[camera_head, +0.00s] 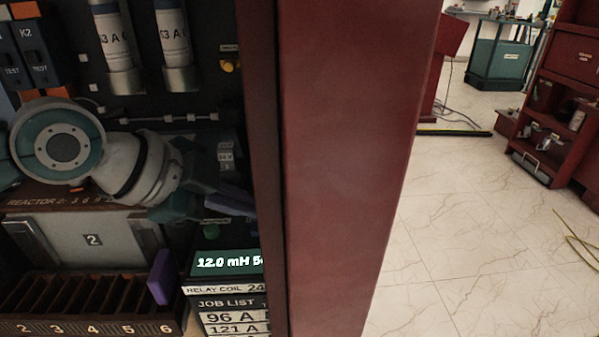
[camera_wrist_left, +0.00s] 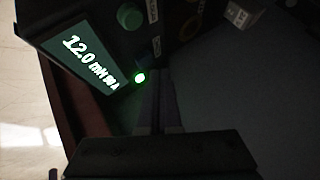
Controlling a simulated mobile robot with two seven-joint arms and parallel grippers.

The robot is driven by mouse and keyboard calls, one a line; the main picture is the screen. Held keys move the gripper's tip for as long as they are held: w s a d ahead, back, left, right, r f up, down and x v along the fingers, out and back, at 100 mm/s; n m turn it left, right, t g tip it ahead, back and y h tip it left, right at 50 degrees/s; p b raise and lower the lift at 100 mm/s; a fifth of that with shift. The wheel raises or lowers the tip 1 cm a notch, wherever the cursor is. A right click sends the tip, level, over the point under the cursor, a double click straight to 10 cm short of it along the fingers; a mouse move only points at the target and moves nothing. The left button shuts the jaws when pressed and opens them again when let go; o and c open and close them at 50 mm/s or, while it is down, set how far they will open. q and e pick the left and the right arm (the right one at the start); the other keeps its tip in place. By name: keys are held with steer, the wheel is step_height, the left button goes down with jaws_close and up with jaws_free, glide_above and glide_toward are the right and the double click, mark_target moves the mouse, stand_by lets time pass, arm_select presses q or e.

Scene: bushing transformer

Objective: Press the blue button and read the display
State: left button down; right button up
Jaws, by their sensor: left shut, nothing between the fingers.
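The display (camera_head: 228,264) is lit and reads "12.0 mH 5…" in the head view, its right end cut off by the red post. It also shows tilted in the left wrist view (camera_wrist_left: 82,62), where the last characters are too small to read surely. My left gripper (camera_head: 240,203) is shut and empty, above the display beside the red post. My right gripper is not in view.
A red cabinet post (camera_head: 345,160) stands close right of my left gripper. A green button (camera_wrist_left: 130,16) sits on the panel. A slotted rack (camera_head: 80,300) and a purple piece (camera_head: 161,277) are below the arm. Open tiled floor (camera_head: 470,230) lies at right.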

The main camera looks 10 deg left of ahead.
mark_target(251, 235)
arm_select(q)
steer(key=shift+r, duration=0.1)
step_height(251, 235, up, 5)
steer(key=p, duration=0.4)
steer(key=shift+p, duration=0.35)
